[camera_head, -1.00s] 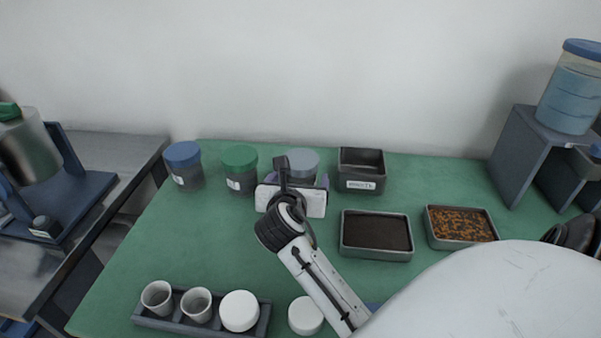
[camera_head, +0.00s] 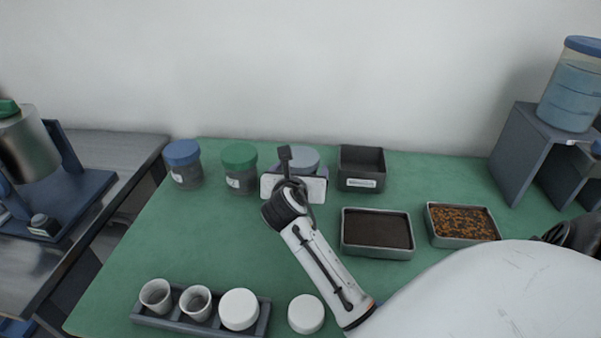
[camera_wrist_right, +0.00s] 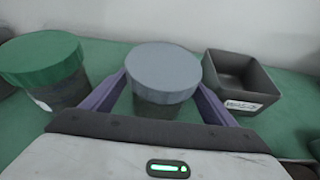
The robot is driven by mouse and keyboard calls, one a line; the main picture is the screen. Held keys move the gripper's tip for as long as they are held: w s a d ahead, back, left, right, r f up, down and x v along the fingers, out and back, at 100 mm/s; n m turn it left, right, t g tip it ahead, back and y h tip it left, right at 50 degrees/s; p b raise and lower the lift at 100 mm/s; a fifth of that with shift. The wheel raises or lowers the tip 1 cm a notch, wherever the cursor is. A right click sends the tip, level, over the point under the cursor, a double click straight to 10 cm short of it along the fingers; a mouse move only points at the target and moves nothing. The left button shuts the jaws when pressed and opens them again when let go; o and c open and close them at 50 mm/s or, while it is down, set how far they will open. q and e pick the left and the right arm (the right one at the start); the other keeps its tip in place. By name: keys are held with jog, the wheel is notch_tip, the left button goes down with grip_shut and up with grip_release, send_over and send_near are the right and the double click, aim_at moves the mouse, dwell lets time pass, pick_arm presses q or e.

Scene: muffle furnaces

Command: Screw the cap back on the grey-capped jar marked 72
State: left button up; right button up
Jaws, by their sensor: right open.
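The grey-capped jar (camera_head: 304,157) stands upright at the back of the green table, with its grey cap on top. Its body is mostly hidden behind my right gripper (camera_head: 296,178), and I cannot read a number on it. In the right wrist view the grey cap (camera_wrist_right: 163,72) sits between the two purple fingers of my right gripper (camera_wrist_right: 163,98). The fingers are open, one on each side of the jar, with small gaps at the sides. My left gripper is not in view.
A green-capped jar (camera_head: 240,168) and a blue-capped jar (camera_head: 184,164) stand to the left. An empty dark box (camera_head: 361,181) is close on the right. Two filled trays (camera_head: 377,252) (camera_head: 463,242) lie right of my arm. A crucible rack (camera_head: 173,321) and a white lid (camera_head: 306,314) are in front.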

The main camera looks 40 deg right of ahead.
jog(key=c, duration=1.4)
notch_tip(320, 180, up, 10)
jog(key=shift+r+p, duration=0.1)
jog(key=shift+p, duration=1)
jog(key=o, duration=0.7)
jog(key=c, duration=0.9)
